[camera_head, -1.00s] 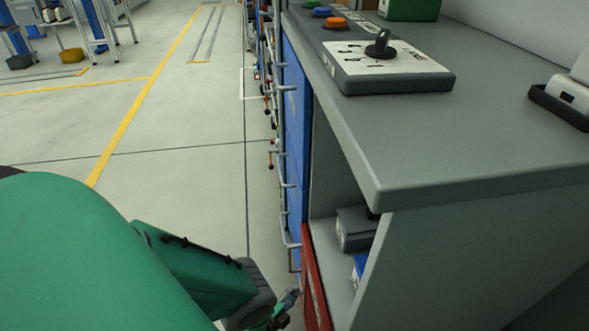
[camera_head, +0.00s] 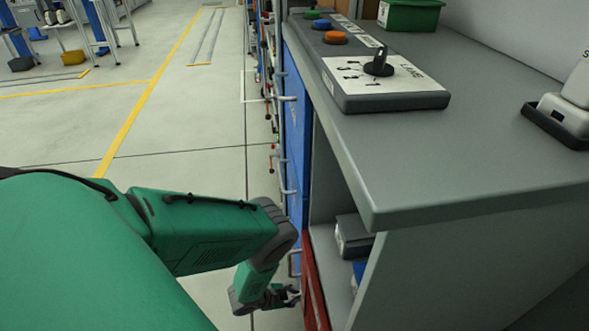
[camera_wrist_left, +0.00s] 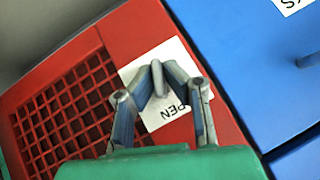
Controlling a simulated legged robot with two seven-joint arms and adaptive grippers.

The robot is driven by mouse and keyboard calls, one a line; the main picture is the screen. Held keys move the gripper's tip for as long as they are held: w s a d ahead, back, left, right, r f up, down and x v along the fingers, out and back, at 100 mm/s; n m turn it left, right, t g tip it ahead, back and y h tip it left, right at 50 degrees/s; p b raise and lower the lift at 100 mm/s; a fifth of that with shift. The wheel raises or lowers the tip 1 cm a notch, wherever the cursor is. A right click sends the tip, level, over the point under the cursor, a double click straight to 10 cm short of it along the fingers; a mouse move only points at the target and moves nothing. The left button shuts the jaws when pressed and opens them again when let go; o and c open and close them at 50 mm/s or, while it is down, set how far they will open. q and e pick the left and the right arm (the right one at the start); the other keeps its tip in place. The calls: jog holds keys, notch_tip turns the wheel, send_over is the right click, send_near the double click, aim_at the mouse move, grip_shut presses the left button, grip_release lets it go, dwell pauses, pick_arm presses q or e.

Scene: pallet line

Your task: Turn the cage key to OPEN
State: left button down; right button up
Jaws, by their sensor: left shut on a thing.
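The red cage door (camera_head: 316,285) stands low on the near end of the cabinet front. In the left wrist view the red panel (camera_wrist_left: 190,126) has a square mesh (camera_wrist_left: 68,110) and a white label (camera_wrist_left: 140,72) whose letters "PEN" read upside down. My left gripper (camera_head: 291,297) is at the door's front, below the counter. In the wrist view its fingers (camera_wrist_left: 158,78) meet over the label, shut on a small grey thing, the cage key. The fingers hide most of the key, so its turn angle cannot be read. My right gripper is not in view.
The grey counter (camera_head: 460,150) overhangs the open shelf. On it are a black rotary knob (camera_head: 378,62) on a labelled plate, orange and blue buttons, a green bin (camera_head: 410,15) and a white device (camera_head: 568,110). Blue doors (camera_head: 295,130) with protruding handles line the cabinet.

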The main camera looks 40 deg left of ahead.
pick_arm(q)
jog(key=shift+a+f+n+g+h+b, duration=0.1)
jog(key=shift+a+n+g+h+b, duration=0.15)
jog(key=shift+n+g+h+b, duration=0.7)
jog(key=shift+h, duration=0.25)
jog(key=c, duration=1.7)
grip_release()
jog(key=v, duration=1.2)
jog(key=shift+w, duration=0.1)
